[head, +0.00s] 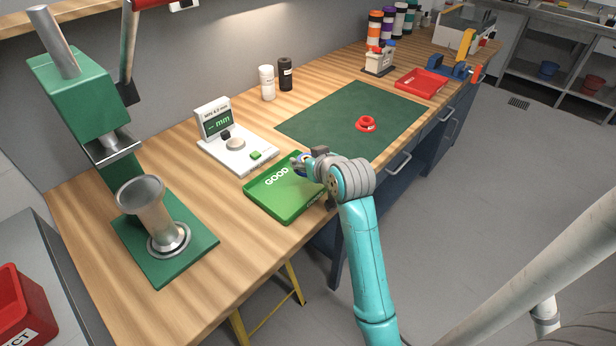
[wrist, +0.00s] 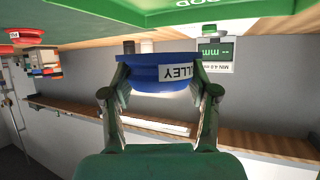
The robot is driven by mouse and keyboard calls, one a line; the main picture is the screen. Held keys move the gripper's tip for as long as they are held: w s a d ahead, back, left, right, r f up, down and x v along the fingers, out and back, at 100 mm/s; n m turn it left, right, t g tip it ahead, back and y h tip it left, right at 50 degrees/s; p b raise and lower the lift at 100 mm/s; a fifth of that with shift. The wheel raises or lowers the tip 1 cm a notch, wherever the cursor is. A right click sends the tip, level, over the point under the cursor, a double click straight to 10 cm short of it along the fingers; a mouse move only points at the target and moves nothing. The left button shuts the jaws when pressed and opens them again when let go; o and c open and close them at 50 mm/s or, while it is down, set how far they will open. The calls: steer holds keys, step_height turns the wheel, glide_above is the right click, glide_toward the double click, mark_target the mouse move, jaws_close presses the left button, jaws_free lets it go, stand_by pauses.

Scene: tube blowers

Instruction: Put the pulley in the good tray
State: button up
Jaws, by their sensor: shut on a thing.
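The blue pulley (wrist: 150,72) sits between the two fingers of my gripper (wrist: 162,76) in the wrist view, and the fingers are shut on it. In the head view my gripper (head: 304,166) is over the right rear part of the green good tray (head: 262,203), with only a little blue of the pulley visible there. The tray is marked "GOOD", and its edge also shows at the top of the wrist view (wrist: 160,16), which looks upside down. I cannot tell whether the pulley touches the tray.
A white gauge (head: 237,147) stands behind the tray. A green press (head: 165,240) is to the left. A red ring-shaped part (head: 367,124) lies on the dark green mat (head: 335,113). A red tray (head: 421,84) and two bottles (head: 267,84) are farther back.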

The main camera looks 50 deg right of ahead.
mark_target(307, 186)
steer(key=shift+f, duration=3.35)
steer(key=o, duration=1.4)
steer(key=shift+f, duration=0.15)
steer(key=shift+o, duration=0.2)
